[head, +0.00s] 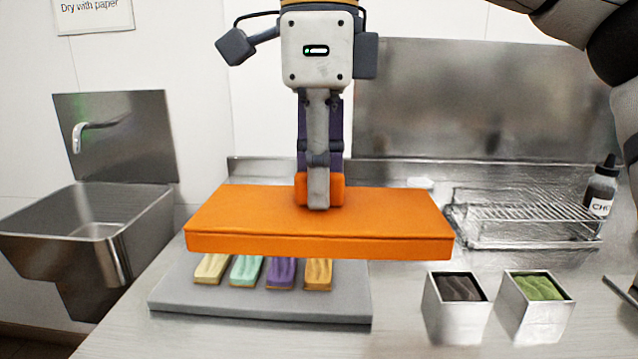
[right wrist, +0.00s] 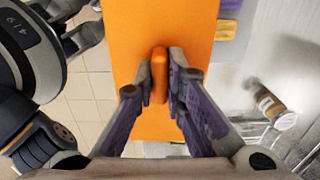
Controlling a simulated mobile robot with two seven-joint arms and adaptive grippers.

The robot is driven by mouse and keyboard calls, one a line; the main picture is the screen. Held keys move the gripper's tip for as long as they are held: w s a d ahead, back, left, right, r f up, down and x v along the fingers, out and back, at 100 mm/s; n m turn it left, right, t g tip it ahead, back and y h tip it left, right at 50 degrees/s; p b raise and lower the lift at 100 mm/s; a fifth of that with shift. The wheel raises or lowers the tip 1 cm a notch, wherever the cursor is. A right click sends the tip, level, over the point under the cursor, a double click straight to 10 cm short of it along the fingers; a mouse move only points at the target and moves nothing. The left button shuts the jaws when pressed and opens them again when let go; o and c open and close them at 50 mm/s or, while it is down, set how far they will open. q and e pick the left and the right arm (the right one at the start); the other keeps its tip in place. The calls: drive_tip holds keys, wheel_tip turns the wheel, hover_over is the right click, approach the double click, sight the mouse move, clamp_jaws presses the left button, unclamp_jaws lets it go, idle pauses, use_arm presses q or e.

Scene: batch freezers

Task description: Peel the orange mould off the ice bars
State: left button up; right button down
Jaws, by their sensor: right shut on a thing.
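The orange mould (head: 400,212) is a flat rectangular block, held roughly level above the grey slab (head: 260,305). My right gripper (head: 319,190) is shut on a small orange tab on its top; the right wrist view shows the tab (right wrist: 159,75) between the fingers. Below the mould's front edge the ends of several ice bars show on the slab: cream (head: 212,268), mint (head: 247,270), purple (head: 282,272) and amber (head: 318,273). They look clear of the mould; their far parts are hidden behind it.
Two metal tubs with dark (head: 456,310) and green (head: 538,315) contents stand right of the slab. Behind them are a wire rack (head: 530,212) and a labelled bottle (head: 602,188). A steel sink (head: 100,225) is at the left. Bare counter lies between slab and tubs.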

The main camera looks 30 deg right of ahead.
drive_tip(key=shift+r, duration=1)
drive_tip(key=shift+r, duration=0.15)
drive_tip(key=shift+r, duration=2.4)
